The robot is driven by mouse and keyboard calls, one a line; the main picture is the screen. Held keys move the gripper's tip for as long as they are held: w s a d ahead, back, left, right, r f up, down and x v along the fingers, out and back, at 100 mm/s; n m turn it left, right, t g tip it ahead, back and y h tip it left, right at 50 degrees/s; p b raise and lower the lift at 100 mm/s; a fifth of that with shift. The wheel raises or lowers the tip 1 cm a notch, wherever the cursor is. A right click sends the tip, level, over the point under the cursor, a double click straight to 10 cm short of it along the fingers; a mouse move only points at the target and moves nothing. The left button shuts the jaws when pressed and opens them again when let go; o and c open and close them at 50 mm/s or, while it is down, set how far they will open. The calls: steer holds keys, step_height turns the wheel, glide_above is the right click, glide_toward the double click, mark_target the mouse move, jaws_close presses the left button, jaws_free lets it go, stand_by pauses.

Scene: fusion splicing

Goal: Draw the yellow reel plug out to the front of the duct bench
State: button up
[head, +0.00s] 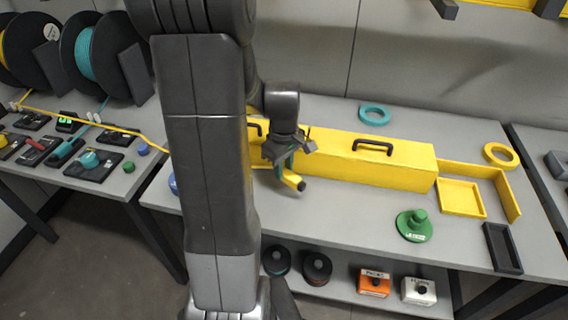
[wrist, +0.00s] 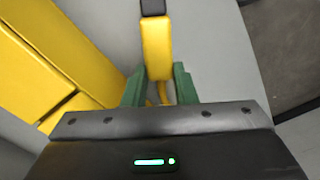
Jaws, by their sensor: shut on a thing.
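The yellow reel plug (head: 291,180) is a short yellow block with a black tip. It also shows in the wrist view (wrist: 156,48), tip pointing away from the wrist. My gripper (head: 284,163) is shut on it; the green fingers (wrist: 158,88) stand on both sides of its rear end. A thin yellow strand shows between the fingers. The plug is at the near side of the long yellow duct (head: 385,176), apart from it in the wrist view. I cannot tell its height over the duct bench (head: 350,207). My arm hides the duct's left part.
A yellow cable (head: 75,117) runs from the reels at the left and passes behind my arm. A green knobbed disc (head: 414,226), black tray (head: 502,248), yellow tray (head: 461,198) and teal ring (head: 375,115) are on the bench. Its front middle is clear.

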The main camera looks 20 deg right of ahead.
mark_target(283, 180)
steer(key=shift+s+a+f+b, duration=0.2)
steer(key=shift+f+b, duration=0.6)
steer(key=shift+f, duration=0.35)
steer(key=shift+s+a+f+b, duration=0.1)
steer(key=shift+s+f+b, duration=0.1)
steer(key=shift+f+b, duration=0.8)
steer(key=shift+s+a+f+b, duration=0.1)
steer(key=shift+s+f+b, duration=0.1)
steer(key=shift+f+b, duration=0.75)
steer(key=o, duration=1)
steer(key=shift+f+p, duration=0.2)
steer(key=shift+p, duration=0.2)
steer(key=shift+c, duration=0.2)
steer(key=shift+r, duration=0.1)
step_height(283, 180, up, 14)
steer(key=shift+f+p, duration=0.2)
steer(key=shift+p, duration=0.65)
steer(key=shift+f, duration=0.15)
step_height(283, 180, down, 13)
steer(key=shift+f+b, duration=0.15)
steer(key=shift+b, duration=0.7)
steer(key=shift+w+d+r+p, duration=0.1)
steer(key=shift+w+r+p, duration=0.05)
steer(key=shift+r+p, duration=0.5)
steer(key=shift+w+d+r+p, duration=0.1)
steer(key=shift+r+p, duration=0.4)
steer(key=shift+r, duration=0.15)
